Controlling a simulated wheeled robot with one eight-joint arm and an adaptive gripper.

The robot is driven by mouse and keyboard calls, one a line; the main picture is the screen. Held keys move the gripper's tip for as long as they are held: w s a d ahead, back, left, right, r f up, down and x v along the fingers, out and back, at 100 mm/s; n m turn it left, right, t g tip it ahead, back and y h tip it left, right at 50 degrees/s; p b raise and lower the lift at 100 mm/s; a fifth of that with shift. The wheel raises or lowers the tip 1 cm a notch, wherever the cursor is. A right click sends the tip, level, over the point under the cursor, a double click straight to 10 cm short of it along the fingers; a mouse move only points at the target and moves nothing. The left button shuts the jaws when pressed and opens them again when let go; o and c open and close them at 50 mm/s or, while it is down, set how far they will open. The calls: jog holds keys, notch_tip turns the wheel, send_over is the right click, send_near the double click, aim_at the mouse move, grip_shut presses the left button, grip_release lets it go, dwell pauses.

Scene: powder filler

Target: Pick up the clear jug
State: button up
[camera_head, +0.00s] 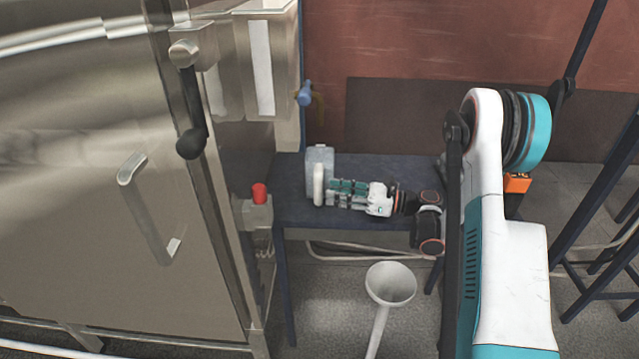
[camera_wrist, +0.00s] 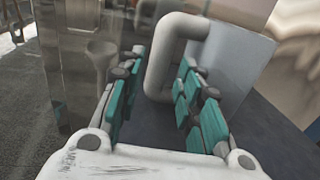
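The clear jug (camera_head: 321,160) stands on the dark blue table and looks pale grey and translucent. Its thick white handle (camera_head: 319,186) faces my gripper (camera_head: 332,192). In the wrist view the jug (camera_wrist: 236,62) is ahead and to the right, with its handle (camera_wrist: 158,70) upright in the gap between the fingers. My gripper (camera_wrist: 163,62) is open, its teal pads spread to either side of the handle. I see no pad clearly pressed on the handle. Part of the handle and jug wall is hidden behind the right finger.
The steel machine (camera_head: 110,190) stands close left, with a red button box (camera_head: 258,210) near the table (camera_head: 300,212). A blue-handled valve (camera_head: 305,94) is above the table's back left. A white funnel (camera_head: 391,284) is in front, below table height. Dark stool frames are right.

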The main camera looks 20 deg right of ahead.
aim_at(319, 190)
jog(key=b+x, duration=0.2)
jog(key=x, duration=0.3)
jog(key=shift+w+a+f, duration=0.15)
jog(key=shift+a, duration=0.15)
grip_shut()
